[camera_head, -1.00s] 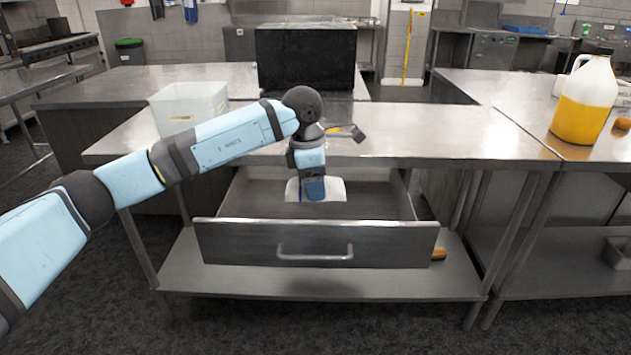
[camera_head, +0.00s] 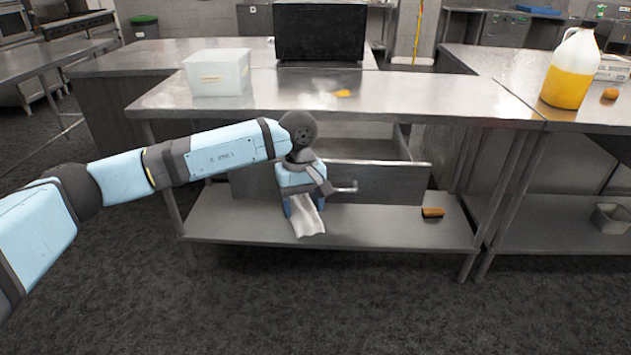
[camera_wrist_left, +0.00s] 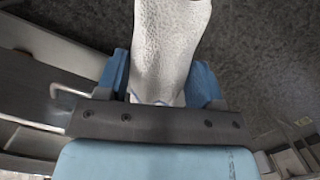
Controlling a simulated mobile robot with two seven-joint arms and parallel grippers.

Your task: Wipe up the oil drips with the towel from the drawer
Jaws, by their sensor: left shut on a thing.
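My left gripper (camera_head: 304,206) is shut on a white towel (camera_head: 307,221) in front of the drawer and below the tabletop level. The towel hangs down from the fingers. In the left wrist view, the textured towel (camera_wrist_left: 172,40) lies between the two blue fingers of the gripper (camera_wrist_left: 162,85). The drawer (camera_head: 385,183) is pulled out, its left part hidden behind my gripper and arm. A small yellow patch (camera_head: 343,93), which looks like oil, is on the steel tabletop (camera_head: 420,105). My right gripper is not in view.
A white bin (camera_head: 217,74) stands on the tabletop's left, and a dark box (camera_head: 320,32) stands behind. A jug of yellow liquid (camera_head: 568,75) stands on the right counter. A brown object (camera_head: 433,212) lies on the lower shelf (camera_head: 380,228). The tabletop's middle is mostly clear.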

